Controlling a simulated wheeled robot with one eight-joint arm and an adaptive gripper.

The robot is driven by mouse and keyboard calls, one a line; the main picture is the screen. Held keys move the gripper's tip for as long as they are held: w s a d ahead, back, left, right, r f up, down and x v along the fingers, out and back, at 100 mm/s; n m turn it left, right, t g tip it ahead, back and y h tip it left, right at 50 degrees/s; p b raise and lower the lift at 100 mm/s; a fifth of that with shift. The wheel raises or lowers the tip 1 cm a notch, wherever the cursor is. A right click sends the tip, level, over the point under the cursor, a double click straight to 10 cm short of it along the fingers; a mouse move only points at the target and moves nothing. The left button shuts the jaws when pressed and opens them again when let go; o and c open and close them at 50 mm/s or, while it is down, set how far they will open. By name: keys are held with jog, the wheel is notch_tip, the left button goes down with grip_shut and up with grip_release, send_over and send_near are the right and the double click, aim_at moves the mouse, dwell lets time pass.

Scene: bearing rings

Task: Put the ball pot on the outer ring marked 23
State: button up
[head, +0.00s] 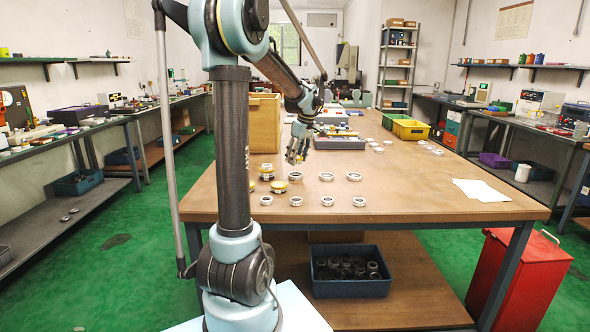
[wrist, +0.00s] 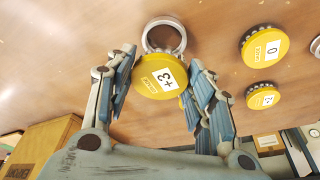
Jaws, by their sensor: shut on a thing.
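My gripper (head: 298,158) hangs over the wooden table in the head view. In the wrist view its two fingers (wrist: 160,88) are shut on a yellow round ball pot (wrist: 150,85) with a white "+3" label. A silver ring (wrist: 164,33) shows just past the pot, partly covered by it; I cannot tell whether they touch. In the head view several silver rings stand in rows, among them a ring (head: 295,177) below my gripper, a ring (head: 326,177) and a ring (head: 354,177). Ring numbers are too small to read, so the ring marked 23 cannot be told.
Two more yellow pots stand at the left of the rings (head: 267,172), (head: 279,187); in the wrist view one pot (wrist: 265,48) reads "0". A wooden box (head: 264,125) stands behind. White paper (head: 480,190) lies right. The table's front right is clear.

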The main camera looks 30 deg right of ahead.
aim_at(296, 174)
jog(key=shift+f, duration=2.35)
jog(key=shift+f, duration=0.1)
jog(key=o, duration=1.2)
jog(key=shift+c, duration=0.2)
